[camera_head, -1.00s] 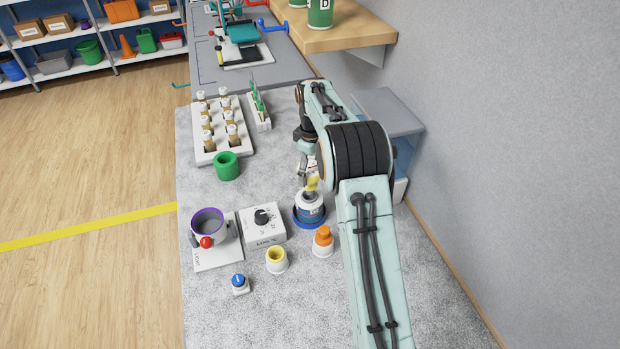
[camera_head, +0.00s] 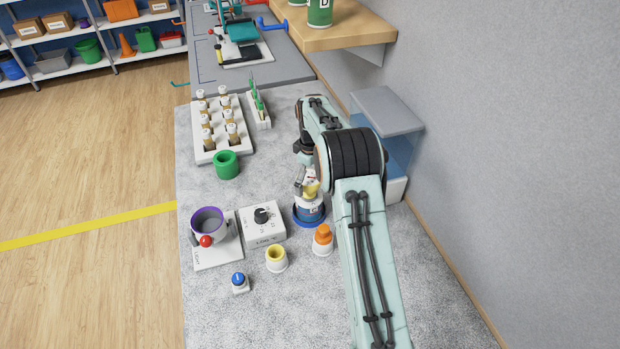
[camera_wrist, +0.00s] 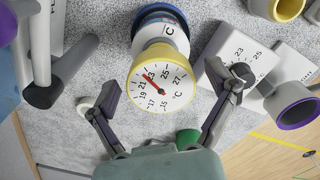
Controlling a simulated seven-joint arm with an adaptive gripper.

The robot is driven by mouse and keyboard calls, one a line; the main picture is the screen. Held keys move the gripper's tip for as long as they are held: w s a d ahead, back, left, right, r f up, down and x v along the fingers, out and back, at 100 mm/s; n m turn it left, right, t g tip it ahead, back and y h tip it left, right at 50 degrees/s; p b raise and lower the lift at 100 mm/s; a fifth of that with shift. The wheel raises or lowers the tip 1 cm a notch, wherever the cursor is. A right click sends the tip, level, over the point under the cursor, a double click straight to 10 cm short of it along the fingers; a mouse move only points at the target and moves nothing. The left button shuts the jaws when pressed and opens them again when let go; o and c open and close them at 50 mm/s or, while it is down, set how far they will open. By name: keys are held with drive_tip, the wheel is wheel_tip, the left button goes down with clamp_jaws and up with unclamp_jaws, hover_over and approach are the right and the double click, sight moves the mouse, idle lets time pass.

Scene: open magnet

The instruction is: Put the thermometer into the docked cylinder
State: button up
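The thermometer (camera_wrist: 163,83) has a round white dial, a red needle and a yellow rim; its yellow part also shows in the head view (camera_head: 311,190). It sits at the top of a white and blue cylinder (camera_head: 309,208) marked C, which stands on a blue ring (camera_head: 298,220); the cylinder also shows behind the dial in the wrist view (camera_wrist: 165,28). How deep the thermometer sits is hidden. My gripper (camera_wrist: 163,82) is open, with one finger on each side of the dial and visible gaps; it is also over the cylinder in the head view (camera_head: 303,183).
A white knob box (camera_head: 262,222) and a purple-rimmed grey cup (camera_head: 208,222) stand left of the cylinder. An orange-topped bottle (camera_head: 323,240) and a yellow-rimmed cup (camera_head: 276,259) stand in front. A green cup (camera_head: 227,165) and a vial rack (camera_head: 220,150) are farther back.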

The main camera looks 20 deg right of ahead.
wheel_tip(320, 180, up, 12)
drive_tip(key=s+a+r+m, duration=0.2)
drive_tip(key=s+a+r, duration=0.1)
drive_tip(key=s+r, duration=0.4)
drive_tip(key=s+a+f+m, duration=0.1)
drive_tip(key=s+a+f, duration=0.1)
drive_tip(key=s, duration=0.8)
drive_tip(key=s+a+f+m, duration=0.1)
drive_tip(key=s+a+m, duration=0.1)
drive_tip(key=s, duration=0.7)
drive_tip(key=s+a+f+m, duration=0.1)
drive_tip(key=s+a+f, duration=0.1)
drive_tip(key=s, duration=0.8)
drive_tip(key=shift+s+a+f+m+y, duration=0.15)
drive_tip(key=shift+s+f+m+y, duration=0.15)
drive_tip(key=shift+s+f+y, duration=0.1)
